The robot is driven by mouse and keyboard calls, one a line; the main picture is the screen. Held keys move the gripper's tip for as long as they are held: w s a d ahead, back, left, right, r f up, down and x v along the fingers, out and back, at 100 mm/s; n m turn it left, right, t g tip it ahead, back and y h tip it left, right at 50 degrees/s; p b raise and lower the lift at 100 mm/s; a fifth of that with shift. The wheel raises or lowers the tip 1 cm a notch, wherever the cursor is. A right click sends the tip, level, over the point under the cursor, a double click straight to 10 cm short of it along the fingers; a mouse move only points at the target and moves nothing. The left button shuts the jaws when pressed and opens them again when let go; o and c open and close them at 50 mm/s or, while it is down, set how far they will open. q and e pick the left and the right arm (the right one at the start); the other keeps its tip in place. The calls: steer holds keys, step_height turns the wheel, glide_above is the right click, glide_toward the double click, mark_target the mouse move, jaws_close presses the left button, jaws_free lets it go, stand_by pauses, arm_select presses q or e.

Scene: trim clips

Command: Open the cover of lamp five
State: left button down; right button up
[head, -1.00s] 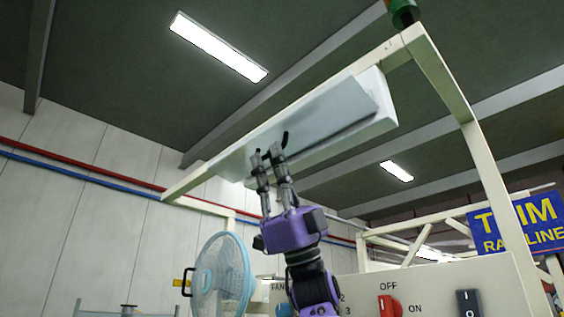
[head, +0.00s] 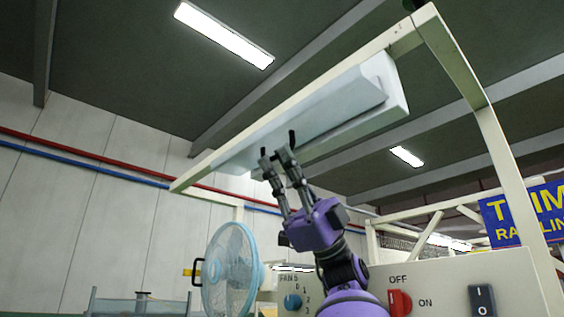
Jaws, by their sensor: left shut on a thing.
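A long white lamp housing (head: 398,112) hangs under the cream frame, slanting up to the right in the head view. Its pale cover panel (head: 320,112) lies tilted against the housing, with its right end standing off from it. My left gripper (head: 278,158) reaches up from below to the cover's lower edge. It is shut on the cover there, with dark handle-like pieces at its fingertips; the exact grip is partly hidden by the fingers. No lamp number can be read. My right gripper is out of view.
The cream frame (head: 487,140) surrounds the lamp above and at right. Below is a panel with a blue fan knob (head: 292,301), a red OFF/ON switch (head: 399,302) and a black rocker switch (head: 482,300). A blue fan (head: 229,272) stands at lower left.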

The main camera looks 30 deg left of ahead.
arm_select(q)
steer(key=c, duration=1.9)
jaws_free()
